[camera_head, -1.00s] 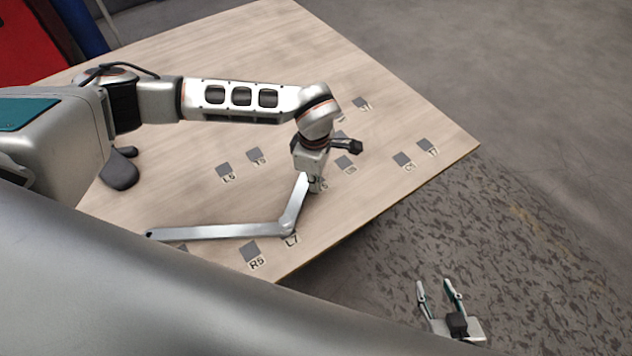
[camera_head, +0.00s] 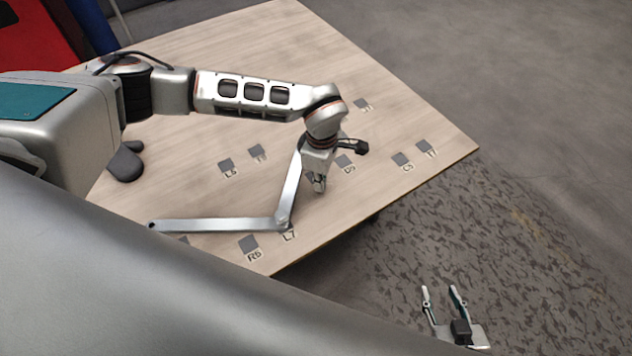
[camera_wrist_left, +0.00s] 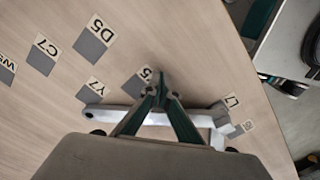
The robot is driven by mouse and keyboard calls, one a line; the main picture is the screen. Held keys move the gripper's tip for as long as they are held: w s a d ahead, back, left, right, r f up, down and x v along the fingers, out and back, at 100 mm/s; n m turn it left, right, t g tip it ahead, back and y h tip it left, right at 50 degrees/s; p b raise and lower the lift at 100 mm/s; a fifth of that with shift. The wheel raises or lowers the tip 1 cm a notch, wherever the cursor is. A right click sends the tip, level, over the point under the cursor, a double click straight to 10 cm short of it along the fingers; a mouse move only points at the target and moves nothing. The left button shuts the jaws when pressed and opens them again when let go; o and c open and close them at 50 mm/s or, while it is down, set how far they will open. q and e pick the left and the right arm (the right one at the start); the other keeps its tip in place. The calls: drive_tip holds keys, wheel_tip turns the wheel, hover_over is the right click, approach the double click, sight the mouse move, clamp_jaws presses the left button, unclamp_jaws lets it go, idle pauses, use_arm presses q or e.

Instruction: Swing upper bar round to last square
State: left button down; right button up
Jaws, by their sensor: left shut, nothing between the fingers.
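The upper bar (camera_head: 289,190) is a flat grey metal link joined at an elbow to the lower bar (camera_head: 215,225). It points up from the elbow, and its far end is partly hidden by my left gripper (camera_head: 319,188). That gripper is shut and empty, just right of the upper bar, with its tips low over the table. In the left wrist view the upper bar (camera_wrist_left: 205,119) runs across behind the shut fingers (camera_wrist_left: 160,76); I cannot tell whether they touch it. My right gripper (camera_head: 442,292) is open and empty, away from the table. Which square is the last is unclear.
A dark object (camera_head: 125,162) lies at the left. The far part of the table is clear.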

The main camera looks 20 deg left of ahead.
use_arm(q)
wheel_tip(320, 180, up, 9)
drive_tip(key=n+b, duration=0.3)
drive_tip(key=b, duration=0.1)
approach(282, 183)
drive_tip(key=s+a+r, duration=0.1)
drive_tip(key=a+r, duration=0.2)
drive_tip(key=a, duration=0.1)
wheel_tip(282, 183, down, 9)
drive_tip(key=shift+s+f+b, duration=0.1)
drive_tip(key=shift+s+b, duration=0.05)
drive_tip(key=shift+b, duration=0.55)
drive_tip(key=d, duration=0.2)
drive_tip(key=w+d, duration=0.1)
drive_tip(key=shift+f, duration=0.25)
drive_tip(key=shift+d, duration=0.5)
drive_tip(key=shift+w+r, duration=0.1)
